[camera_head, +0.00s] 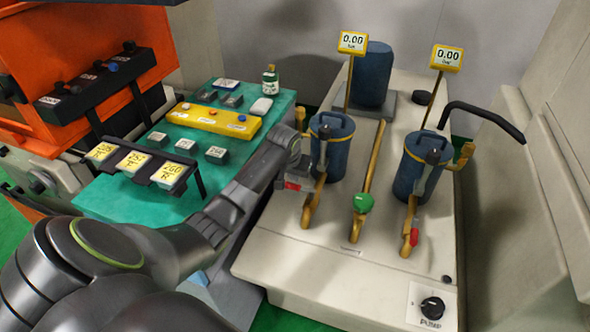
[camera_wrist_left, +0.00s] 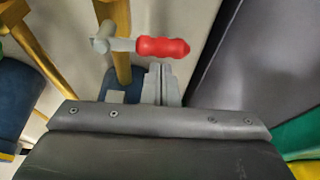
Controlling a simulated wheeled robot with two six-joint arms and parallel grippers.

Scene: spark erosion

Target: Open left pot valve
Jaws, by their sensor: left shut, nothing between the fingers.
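The left pot (camera_head: 331,150) is a blue lidded cylinder on the pale bench. A yellow pipe (camera_head: 309,209) runs from its base toward the front. The left pot valve has a red handle (camera_head: 292,185) that sticks out sideways, across the pipe. In the left wrist view the red handle (camera_wrist_left: 163,47) lies crosswise on a grey lever joined to the yellow pipe (camera_wrist_left: 122,66). My left gripper (camera_wrist_left: 162,75) is shut and empty, its fingertips close to the handle's pipe-side end. I cannot tell whether they touch. My right gripper is not in view.
The right pot (camera_head: 411,176) has its own red handle (camera_head: 414,237), lying along its pipe. A green-handled pipe (camera_head: 362,203) stands between the pots. A pump knob (camera_head: 432,308) is at the front.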

